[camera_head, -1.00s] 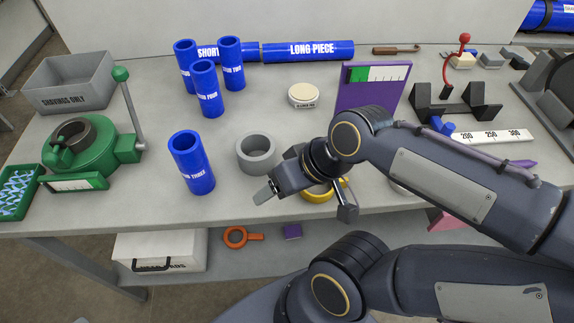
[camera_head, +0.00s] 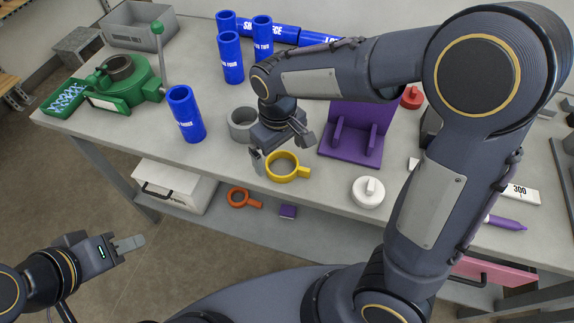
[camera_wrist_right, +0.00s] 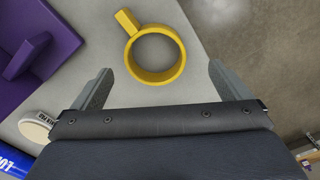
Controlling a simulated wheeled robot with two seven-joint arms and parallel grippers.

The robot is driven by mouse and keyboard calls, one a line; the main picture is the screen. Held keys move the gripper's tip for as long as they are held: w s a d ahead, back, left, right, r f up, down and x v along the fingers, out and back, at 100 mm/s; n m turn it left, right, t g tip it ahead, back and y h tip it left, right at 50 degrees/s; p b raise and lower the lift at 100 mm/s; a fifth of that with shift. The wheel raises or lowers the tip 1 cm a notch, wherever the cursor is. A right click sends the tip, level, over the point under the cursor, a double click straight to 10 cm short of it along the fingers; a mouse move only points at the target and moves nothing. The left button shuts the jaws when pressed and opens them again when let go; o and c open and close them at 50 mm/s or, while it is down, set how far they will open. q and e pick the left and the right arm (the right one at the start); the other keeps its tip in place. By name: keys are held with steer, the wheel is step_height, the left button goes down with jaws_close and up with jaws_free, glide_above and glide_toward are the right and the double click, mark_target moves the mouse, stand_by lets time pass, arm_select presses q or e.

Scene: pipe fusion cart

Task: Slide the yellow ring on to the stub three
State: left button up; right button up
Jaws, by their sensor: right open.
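The yellow ring (camera_head: 283,168) lies flat near the table's front edge, its handle pointing right. In the right wrist view the ring (camera_wrist_right: 154,78) sits between the fingertips, its handle pointing away from my gripper. My right gripper (camera_head: 281,148) is open and empty, pointing down at the ring; I cannot tell its exact height. Its fingers also show in the wrist view (camera_wrist_right: 163,84), apart from the ring's sides. Stub three (camera_head: 187,122), a blue tube, stands upright left of the ring, with an open top. My left gripper (camera_head: 122,245) is off the table at lower left; its finger gap is unclear.
A grey ring (camera_head: 242,124) sits between stub three and my right gripper. A purple stand (camera_head: 355,150) and white disc (camera_head: 368,192) are to the right. More blue stubs (camera_head: 230,60) stand behind. A green clamp (camera_head: 122,85) is at left.

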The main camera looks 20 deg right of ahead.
mark_target(282, 170)
steer(key=f, duration=0.3)
steer(key=shift+d+f, duration=0.35)
steer(key=shift+f, duration=0.05)
steer(key=shift+w+f, duration=0.1)
steer(key=shift+f, duration=0.35)
steer(key=c, duration=1.1)
steer(key=shift+o, duration=0.2)
steer(key=shift+r, duration=0.15)
